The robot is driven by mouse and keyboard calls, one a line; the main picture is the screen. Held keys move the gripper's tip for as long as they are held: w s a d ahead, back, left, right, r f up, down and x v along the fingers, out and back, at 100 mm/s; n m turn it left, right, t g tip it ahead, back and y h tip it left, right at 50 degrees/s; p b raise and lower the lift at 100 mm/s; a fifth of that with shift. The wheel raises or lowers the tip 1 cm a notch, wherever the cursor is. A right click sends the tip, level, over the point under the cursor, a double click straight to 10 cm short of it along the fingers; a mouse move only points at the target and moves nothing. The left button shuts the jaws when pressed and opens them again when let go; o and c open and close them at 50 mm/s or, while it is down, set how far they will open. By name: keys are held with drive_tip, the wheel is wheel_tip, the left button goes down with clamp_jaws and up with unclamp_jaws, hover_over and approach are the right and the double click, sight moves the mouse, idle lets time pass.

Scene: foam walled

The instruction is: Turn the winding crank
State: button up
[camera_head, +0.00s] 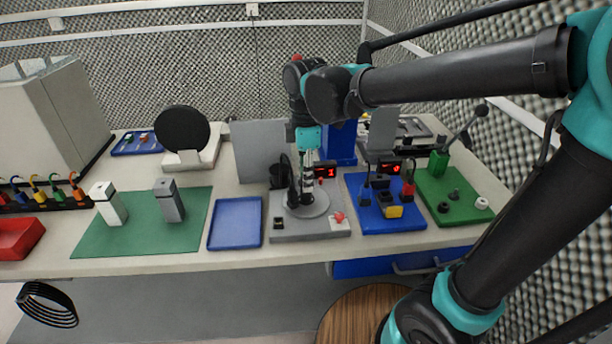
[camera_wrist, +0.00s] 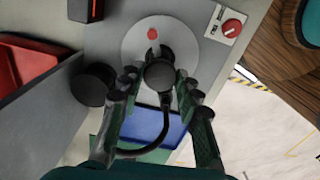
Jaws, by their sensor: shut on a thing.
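The winding crank sits on a grey station (camera_head: 330,229) near the middle of the bench. A dark round crank knob (camera_wrist: 160,75) stands over the disc, between the fingers of my gripper (camera_wrist: 158,80). My gripper (camera_head: 307,188) points down over the disc and is shut on the knob. In the head view the fingers hide most of the knob. A black curved cable or arm (camera_wrist: 163,125) runs beside the knob.
A red button (camera_head: 339,217) is on the station's front right corner. A blue tray (camera_head: 236,222) lies left of it; a blue board (camera_head: 386,213) with plugs stands right. A grey upright panel (camera_head: 262,150) and a black cup (camera_head: 278,176) are close behind.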

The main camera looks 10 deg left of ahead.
drive_tip(key=shift+m, duration=20)
drive_tip(key=shift+m, duration=0.6)
